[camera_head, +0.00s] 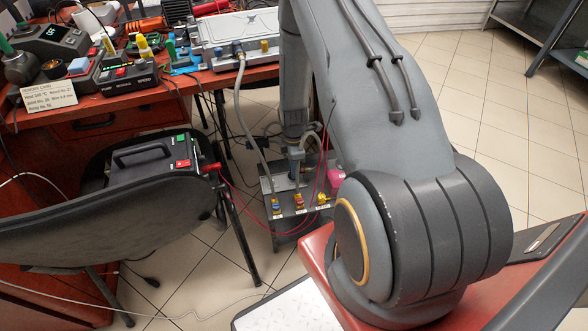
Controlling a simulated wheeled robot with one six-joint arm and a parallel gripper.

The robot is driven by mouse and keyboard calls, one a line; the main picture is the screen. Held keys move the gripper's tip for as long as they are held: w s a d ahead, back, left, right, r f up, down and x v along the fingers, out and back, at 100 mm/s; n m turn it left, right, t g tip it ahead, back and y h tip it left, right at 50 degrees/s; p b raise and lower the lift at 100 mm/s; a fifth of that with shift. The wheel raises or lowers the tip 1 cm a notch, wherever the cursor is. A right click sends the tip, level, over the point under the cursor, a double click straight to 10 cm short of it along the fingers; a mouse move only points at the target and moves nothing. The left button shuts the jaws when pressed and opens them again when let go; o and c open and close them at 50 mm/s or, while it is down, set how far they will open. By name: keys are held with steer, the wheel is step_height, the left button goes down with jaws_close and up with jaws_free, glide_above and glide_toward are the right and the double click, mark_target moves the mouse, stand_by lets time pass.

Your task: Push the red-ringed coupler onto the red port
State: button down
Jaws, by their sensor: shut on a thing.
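My gripper (296,154) points down above a grey metal unit (290,224) on the floor. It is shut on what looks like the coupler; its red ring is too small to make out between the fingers. The unit's top bears a row of ports: blue (276,205) at left, red (299,202) in the middle, yellow (322,198) at right. The gripper is over the middle, red port. I cannot tell whether the coupler touches that port.
Another pale hose (243,105) runs from a grey box (235,27) on the red bench down to the unit. Thin red cables (236,198) cross left of the unit. A chair (120,222) stands at left, holding a black case (150,160).

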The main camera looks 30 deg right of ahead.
steer(key=shift+r+p, duration=1.5)
steer(key=shift+r, duration=0.8)
steer(key=shift+w+f+b, duration=0.1)
steer(key=shift+b, duration=0.55)
steer(key=shift+b, duration=0.4)
steer(key=s+a+r+p, duration=0.1)
steer(key=s+r+p, duration=0.2)
steer(key=r+p, duration=0.25)
steer(key=s+a+r+p, duration=0.1)
steer(key=s+r+p, duration=0.25)
steer(key=r, duration=0.35)
step_height(320, 180, up, 34)
steer(key=d+m+p, duration=0.2)
steer(key=m+p, duration=1.5)
steer(key=shift+w+d+r+b, duration=0.15)
steer(key=shift+w+d+b, duration=0.8)
steer(key=shift+w, duration=1.75)
steer(key=shift+w+d+r+b, duration=0.2)
steer(key=shift+w+d+b, duration=0.7)
steer(key=shift+w, duration=1.85)
steer(key=shift+w+d+r+b, duration=0.15)
steer(key=shift+w+d+b, duration=0.4)
steer(key=shift+w+b, duration=1.45)
